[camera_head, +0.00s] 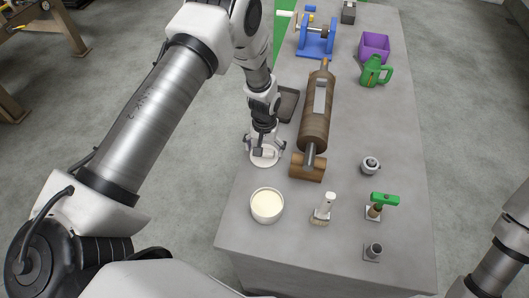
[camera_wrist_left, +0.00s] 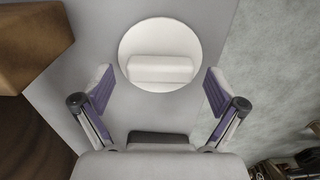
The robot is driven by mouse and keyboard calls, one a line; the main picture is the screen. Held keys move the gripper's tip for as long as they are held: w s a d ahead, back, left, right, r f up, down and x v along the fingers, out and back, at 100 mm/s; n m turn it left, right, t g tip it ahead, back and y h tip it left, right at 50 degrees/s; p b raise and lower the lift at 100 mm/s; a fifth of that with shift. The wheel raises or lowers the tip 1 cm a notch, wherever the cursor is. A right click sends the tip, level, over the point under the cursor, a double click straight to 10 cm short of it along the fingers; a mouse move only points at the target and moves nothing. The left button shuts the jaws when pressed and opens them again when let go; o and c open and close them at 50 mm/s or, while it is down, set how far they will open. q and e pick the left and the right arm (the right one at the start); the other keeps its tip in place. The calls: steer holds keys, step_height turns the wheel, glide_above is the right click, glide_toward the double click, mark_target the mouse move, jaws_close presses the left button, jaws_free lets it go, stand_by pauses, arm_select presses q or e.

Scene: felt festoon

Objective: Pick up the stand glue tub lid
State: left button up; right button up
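The stand glue tub lid is a round white disc (camera_head: 266,161) with a raised bar handle. It lies flat on the grey table near its left edge, and shows in full in the wrist view (camera_wrist_left: 160,33). My left gripper (camera_head: 264,145) is over the lid, pointing down, and partly covers it in the head view. In the wrist view its two fingers (camera_wrist_left: 158,85) are spread wide, with nothing between them; the lid's handle lies just beyond the fingertips. The open tub (camera_head: 267,206) with cream glue stands in front of the lid. My right gripper is out of view.
A wooden roller (camera_head: 315,120) on a block lies close right of the lid, with a dark tray (camera_head: 288,104) behind. A brush (camera_head: 323,210), a green-headed hammer (camera_head: 383,202) and metal fittings (camera_head: 371,165) stand at the front right. The table's left edge is close.

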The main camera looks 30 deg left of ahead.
arm_select(q)
steer(key=c, duration=0.6)
steer(key=shift+s+r, duration=0.1)
steer(key=shift+c, duration=0.2)
